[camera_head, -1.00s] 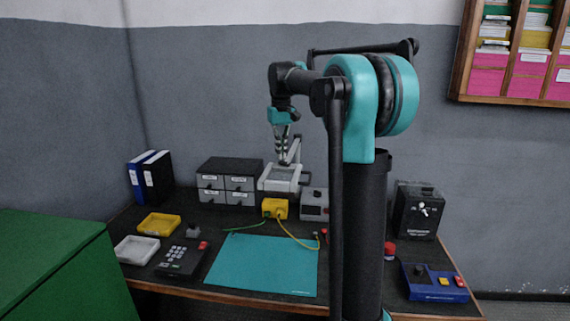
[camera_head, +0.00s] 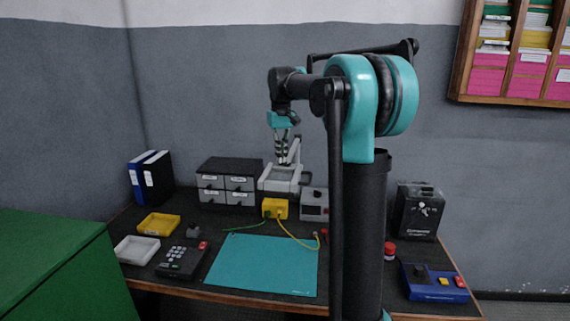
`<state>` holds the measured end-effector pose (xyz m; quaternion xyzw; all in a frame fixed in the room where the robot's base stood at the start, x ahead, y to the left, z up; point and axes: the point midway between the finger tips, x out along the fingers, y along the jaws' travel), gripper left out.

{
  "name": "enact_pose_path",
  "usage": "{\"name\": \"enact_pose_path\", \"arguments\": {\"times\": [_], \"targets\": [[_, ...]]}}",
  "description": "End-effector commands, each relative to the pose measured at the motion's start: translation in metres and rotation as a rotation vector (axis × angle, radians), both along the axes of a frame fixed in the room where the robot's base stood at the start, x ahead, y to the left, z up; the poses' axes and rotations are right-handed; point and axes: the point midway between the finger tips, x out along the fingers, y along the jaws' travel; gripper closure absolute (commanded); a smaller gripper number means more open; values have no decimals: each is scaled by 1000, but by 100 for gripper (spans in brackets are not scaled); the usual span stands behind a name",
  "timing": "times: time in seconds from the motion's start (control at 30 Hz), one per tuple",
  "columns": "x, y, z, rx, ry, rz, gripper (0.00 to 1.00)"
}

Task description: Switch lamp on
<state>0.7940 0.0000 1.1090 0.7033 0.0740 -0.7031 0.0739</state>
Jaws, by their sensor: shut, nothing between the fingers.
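My gripper (camera_head: 281,158) is shut and empty. It points down above a pale grey device (camera_head: 281,178) at the back middle of the table. This device has a flat base and a jointed upright arm, partly hidden behind my gripper. I cannot tell whether it is the lamp, and no switch on it can be made out. I cannot tell whether the fingertips touch it. No lit lamp shows.
The table holds a drawer box (camera_head: 229,181), yellow box (camera_head: 275,208), grey box (camera_head: 314,205), teal mat (camera_head: 262,268), keypad (camera_head: 182,262), two trays, a black box with knobs (camera_head: 418,211) and a blue panel (camera_head: 434,283). A green cabinet (camera_head: 60,262) stands at left.

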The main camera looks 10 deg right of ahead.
Motion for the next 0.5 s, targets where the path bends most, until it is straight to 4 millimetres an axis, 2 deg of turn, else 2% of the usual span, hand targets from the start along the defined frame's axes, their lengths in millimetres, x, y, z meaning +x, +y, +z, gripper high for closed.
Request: {"name": "enact_pose_path", "arguments": {"times": [0.27, 0.5], "targets": [[0, 0, -3, 0, 1, 0, 100], [0, 0, 11, 0, 1, 0, 100]]}}
